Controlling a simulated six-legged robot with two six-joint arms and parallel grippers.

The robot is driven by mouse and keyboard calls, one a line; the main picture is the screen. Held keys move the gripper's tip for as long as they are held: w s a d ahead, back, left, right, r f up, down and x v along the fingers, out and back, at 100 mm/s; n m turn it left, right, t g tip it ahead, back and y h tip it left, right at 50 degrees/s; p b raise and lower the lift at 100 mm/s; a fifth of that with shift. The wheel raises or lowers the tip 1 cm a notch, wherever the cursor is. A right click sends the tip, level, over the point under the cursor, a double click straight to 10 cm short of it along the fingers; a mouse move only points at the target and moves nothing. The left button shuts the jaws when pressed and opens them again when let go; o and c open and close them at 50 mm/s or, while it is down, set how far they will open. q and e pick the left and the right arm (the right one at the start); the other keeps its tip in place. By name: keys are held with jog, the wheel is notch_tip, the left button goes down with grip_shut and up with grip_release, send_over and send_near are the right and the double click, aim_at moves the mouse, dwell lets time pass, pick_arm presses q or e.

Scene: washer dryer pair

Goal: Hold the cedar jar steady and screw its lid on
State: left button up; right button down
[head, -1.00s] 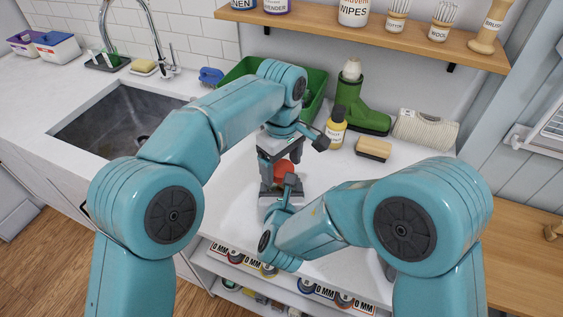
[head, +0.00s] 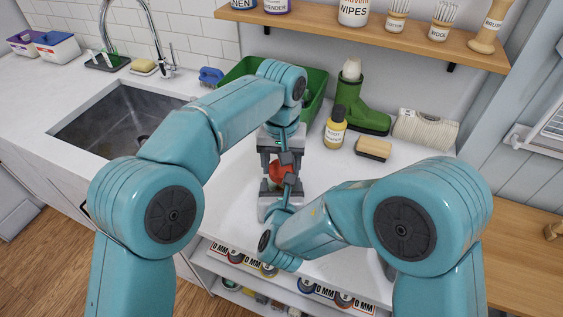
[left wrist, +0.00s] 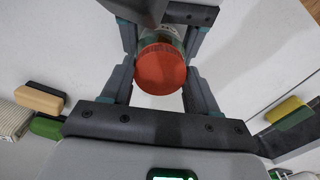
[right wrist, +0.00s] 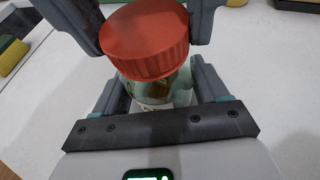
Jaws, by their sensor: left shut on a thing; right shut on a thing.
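The red lid (head: 279,172) sits on top of the cedar jar, which is mostly hidden by my grippers in the head view. In the right wrist view the ribbed lid (right wrist: 146,42) covers the mouth of the clear jar (right wrist: 158,88), which has brownish contents and a pale label. My left gripper (head: 281,163) comes from above and is shut on the lid, its fingers on either side. My right gripper (right wrist: 160,85) is shut around the jar's body, below the lid. The left wrist view looks down on the lid (left wrist: 161,70). How far the threads engage cannot be seen.
A green bin (head: 240,72) is behind my left arm. The sink (head: 115,118) is at the left. The white counter around the jar is clear.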

pick_arm(q)
jog(key=m, duration=0.8)
pick_arm(e)
jog(key=shift+f, duration=0.1)
pick_arm(q)
jog(key=o, duration=1.2)
jog(key=shift+o, duration=0.2)
notch_tip(320, 180, up, 8)
jog(key=shift+f, duration=0.25)
pick_arm(e)
grip_release()
